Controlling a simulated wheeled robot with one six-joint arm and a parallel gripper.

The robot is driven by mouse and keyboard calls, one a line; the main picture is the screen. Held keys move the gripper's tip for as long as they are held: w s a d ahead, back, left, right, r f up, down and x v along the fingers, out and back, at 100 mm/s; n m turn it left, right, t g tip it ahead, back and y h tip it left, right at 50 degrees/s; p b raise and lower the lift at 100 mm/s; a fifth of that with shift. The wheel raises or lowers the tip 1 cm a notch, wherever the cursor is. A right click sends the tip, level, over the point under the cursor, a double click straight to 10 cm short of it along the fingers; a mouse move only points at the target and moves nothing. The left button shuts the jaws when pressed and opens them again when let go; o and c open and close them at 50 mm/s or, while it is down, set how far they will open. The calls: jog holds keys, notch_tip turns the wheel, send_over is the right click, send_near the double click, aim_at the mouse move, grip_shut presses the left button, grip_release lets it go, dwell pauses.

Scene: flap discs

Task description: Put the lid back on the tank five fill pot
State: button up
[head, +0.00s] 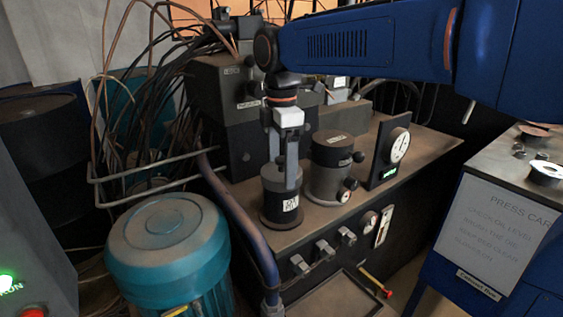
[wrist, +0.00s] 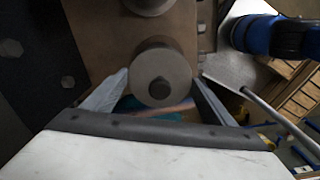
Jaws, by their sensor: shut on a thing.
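My gripper (head: 287,178) points straight down at a dark round fill pot (head: 275,208) with a small white label, at the front of the machine top. In the wrist view, my gripper (wrist: 161,78) has its two fingers at opposite edges of a grey round lid (wrist: 150,65) with a dark central knob, and is shut on it. In the head view the lid is at the top of the dark pot, partly hidden by the fingers. I cannot tell whether it is seated or slightly above the rim. The pot's mouth is hidden.
A larger grey pot (head: 328,182) stands close on the right, with a dial gauge (head: 398,146) beyond it. A dark block (head: 225,90) is behind. A curved pipe (head: 233,215) and a teal motor (head: 165,240) are left. A blue cart (head: 480,260) is right.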

jog(key=shift+f, duration=0.25)
jog(key=o, duration=1.2)
jog(key=shift+r, duration=3.05)
jog(key=shift+s, duration=0.1)
